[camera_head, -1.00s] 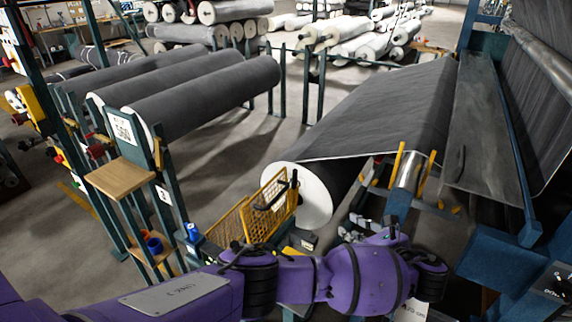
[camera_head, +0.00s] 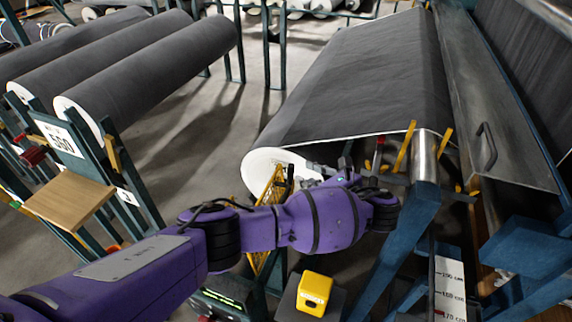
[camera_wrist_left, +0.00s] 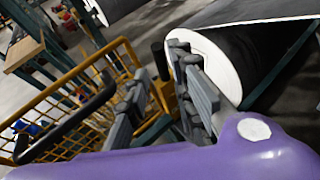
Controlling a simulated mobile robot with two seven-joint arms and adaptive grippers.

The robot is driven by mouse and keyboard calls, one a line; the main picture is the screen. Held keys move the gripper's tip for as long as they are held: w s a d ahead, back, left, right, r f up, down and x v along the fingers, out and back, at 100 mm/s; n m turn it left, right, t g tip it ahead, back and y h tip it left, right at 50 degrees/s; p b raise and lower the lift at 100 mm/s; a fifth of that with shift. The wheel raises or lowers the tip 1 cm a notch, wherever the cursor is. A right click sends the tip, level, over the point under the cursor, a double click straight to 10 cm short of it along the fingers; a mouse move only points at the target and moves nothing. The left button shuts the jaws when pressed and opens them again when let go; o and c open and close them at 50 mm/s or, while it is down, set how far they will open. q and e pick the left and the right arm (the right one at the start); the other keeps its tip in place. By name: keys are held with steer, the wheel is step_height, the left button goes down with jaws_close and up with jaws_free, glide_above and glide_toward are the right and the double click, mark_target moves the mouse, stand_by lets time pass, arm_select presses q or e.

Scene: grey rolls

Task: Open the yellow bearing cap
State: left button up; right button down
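In the left wrist view, a yellow part (camera_wrist_left: 164,95) with an upright black handle (camera_wrist_left: 158,60) shows beside the white end of a grey roll; it appears to be the bearing cap. In the head view I cannot make it out behind my arm and gripper. My left gripper (camera_wrist_left: 160,68) is open and empty, with its grey fingers on either side of the handle in the picture. The handle looks farther off than the fingertips; I cannot tell whether anything touches. The left gripper (camera_head: 312,172) also shows in front of the roll's end in the head view. My right gripper is not in view.
A yellow mesh guard (camera_wrist_left: 60,105) with a black bar stands left of the gripper. The large grey roll (camera_head: 345,80) lies behind it. A yellow box (camera_head: 314,292) and a blue frame (camera_head: 402,235) are near my arm. More grey rolls (camera_head: 150,75) lie at left.

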mark_target(293, 172)
arm_select(q)
steer(key=x, duration=0.7)
steer(key=shift+a, duration=0.1)
jaws_close()
